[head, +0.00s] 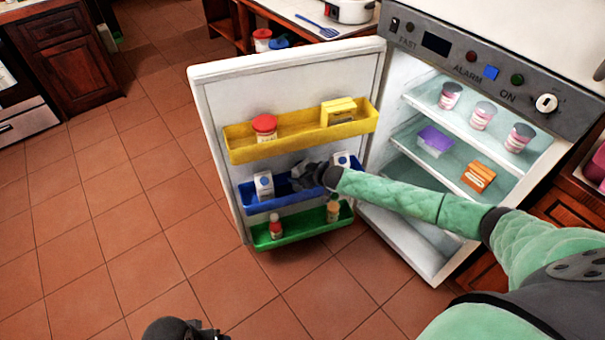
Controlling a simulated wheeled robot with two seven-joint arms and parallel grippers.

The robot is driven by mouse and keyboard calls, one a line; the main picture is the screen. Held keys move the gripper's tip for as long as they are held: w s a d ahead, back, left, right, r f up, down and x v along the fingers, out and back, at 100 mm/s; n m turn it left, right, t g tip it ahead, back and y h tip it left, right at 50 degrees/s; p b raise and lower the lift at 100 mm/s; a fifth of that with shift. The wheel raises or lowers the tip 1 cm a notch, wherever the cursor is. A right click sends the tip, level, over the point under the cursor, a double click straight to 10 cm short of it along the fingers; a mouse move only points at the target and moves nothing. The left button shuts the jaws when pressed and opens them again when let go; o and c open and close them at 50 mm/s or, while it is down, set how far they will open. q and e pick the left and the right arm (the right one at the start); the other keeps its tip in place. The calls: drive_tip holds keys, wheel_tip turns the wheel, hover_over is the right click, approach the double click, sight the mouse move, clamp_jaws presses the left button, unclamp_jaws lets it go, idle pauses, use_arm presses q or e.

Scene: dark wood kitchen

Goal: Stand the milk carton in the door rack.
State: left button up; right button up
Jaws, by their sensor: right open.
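Two white cartons with blue marks stand in the blue door rack (290,200) of the open fridge. One carton (264,186) is at the rack's left part, upright. The other carton (341,160) is near its right end, partly hidden behind my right gripper and wrist. I cannot tell which one is the task's milk carton. My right gripper (299,171) is open at the middle of the blue rack, between the two cartons; its fingers are small and dark here. My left gripper (190,330) shows only in part at the bottom edge, and its jaws cannot be made out.
The yellow rack (295,139) above holds a red-lidded jar (265,127) and a yellow box (338,111). The green rack (300,228) below holds two small bottles. Fridge shelves hold several tubs, a purple-lidded box (435,141) and an orange pack (478,177). The floor at left is clear.

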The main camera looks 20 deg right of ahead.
drive_tip(key=b+v, duration=0.2)
drive_tip(key=v, duration=1)
drive_tip(key=s+a+f+g+h, duration=0.1)
drive_tip(key=s+a+f+g, duration=0.15)
drive_tip(key=s+a, duration=1.5)
use_arm(q)
drive_tip(key=shift+w+d+f, duration=0.15)
drive_tip(key=shift+d+f, duration=0.6)
drive_tip(key=shift+d, duration=0.05)
use_arm(e)
drive_tip(key=s+d+r+m+g+h, duration=0.1)
drive_tip(key=s+d+r+g, duration=0.1)
drive_tip(key=s, duration=1)
drive_tip(key=s+d+r+m+g+h, duration=0.1)
drive_tip(key=s+d+r+m+g, duration=0.1)
drive_tip(key=s, duration=1)
drive_tip(key=shift+r+g, duration=0.35)
drive_tip(key=shift+g, duration=0.4)
drive_tip(key=shift+d, duration=0.15)
